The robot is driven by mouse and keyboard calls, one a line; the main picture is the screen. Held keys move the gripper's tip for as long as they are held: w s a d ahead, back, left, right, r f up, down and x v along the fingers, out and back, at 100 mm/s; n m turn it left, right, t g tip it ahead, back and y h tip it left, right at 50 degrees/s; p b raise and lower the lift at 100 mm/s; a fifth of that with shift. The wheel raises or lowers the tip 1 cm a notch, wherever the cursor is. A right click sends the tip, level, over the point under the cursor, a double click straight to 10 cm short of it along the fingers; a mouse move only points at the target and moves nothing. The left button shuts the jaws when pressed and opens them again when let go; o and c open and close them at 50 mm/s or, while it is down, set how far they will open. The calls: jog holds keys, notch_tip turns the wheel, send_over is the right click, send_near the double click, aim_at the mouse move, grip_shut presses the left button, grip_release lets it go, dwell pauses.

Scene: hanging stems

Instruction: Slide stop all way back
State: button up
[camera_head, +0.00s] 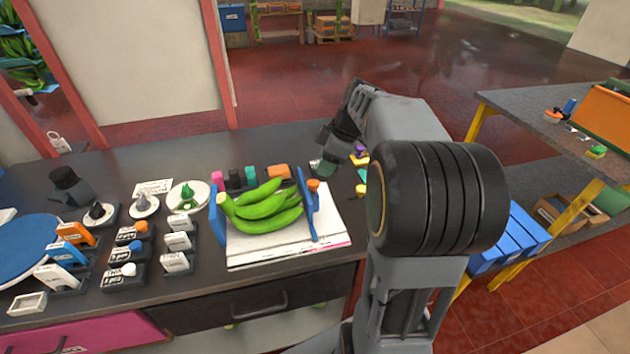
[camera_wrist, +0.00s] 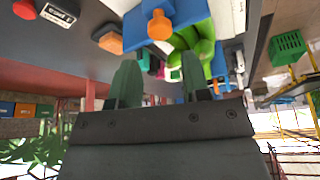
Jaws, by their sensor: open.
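The stop looks to be the blue upright plate (camera_head: 307,207) with an orange knob (camera_head: 313,185), standing at the right side of a white board (camera_head: 285,258). A bunch of green bananas (camera_head: 265,212) lies between it and another blue plate (camera_head: 217,218) on the left. My gripper (camera_head: 326,162) is above the counter, behind and slightly right of the knob, partly hidden by my arm. In the wrist view my gripper (camera_wrist: 160,78) has its two green fingers apart with nothing held. The orange knob (camera_wrist: 160,24) and blue plate (camera_wrist: 186,10) show beyond the fingertips, apart from them.
Small coloured blocks (camera_head: 250,173) stand behind the bananas. Several labelled holders (camera_head: 125,250) and a blue disc (camera_head: 22,245) fill the left of the dark counter. A grey shelf table (camera_head: 545,110) stands at right. The bare counter right of the board is narrow.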

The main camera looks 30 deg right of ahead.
aim_at(314, 182)
jog(key=shift+x, duration=3.55)
jog(key=shift+s, duration=0.1)
grip_shut()
